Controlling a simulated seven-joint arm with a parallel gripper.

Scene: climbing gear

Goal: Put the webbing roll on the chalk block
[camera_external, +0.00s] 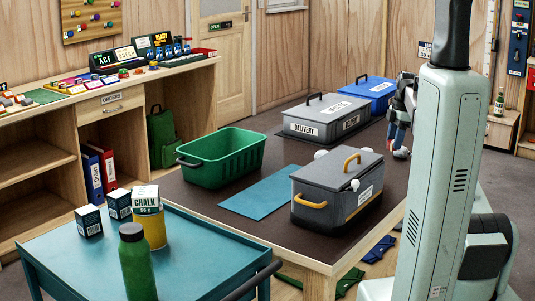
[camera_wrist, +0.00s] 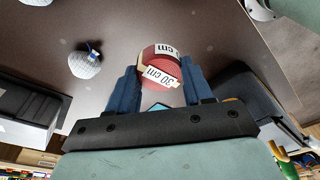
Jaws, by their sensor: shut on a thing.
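The webbing roll (camera_wrist: 157,62) is a red roll with white "30 cm" labels, between the blue fingers of my gripper (camera_wrist: 160,76) in the wrist view. My gripper is shut on it, over the brown table. In the external view my gripper (camera_external: 401,118) shows at the table's far right, partly hidden behind my arm; the roll is not clear there. The chalk block (camera_external: 146,198) is a white box labelled CHALK, on top of a yellow tin (camera_external: 152,230) on the teal cart at the front left, well away from my gripper.
On the table (camera_external: 190,197) are a green crate (camera_external: 222,160), a blue mat (camera_external: 262,196), a grey yellow-handled case (camera_external: 335,190) and a grey DELIVERY case (camera_external: 328,118). A green bottle (camera_external: 136,265) and small dark boxes (camera_external: 89,221) stand by the tin. A whitish ball (camera_wrist: 85,64) lies near my gripper.

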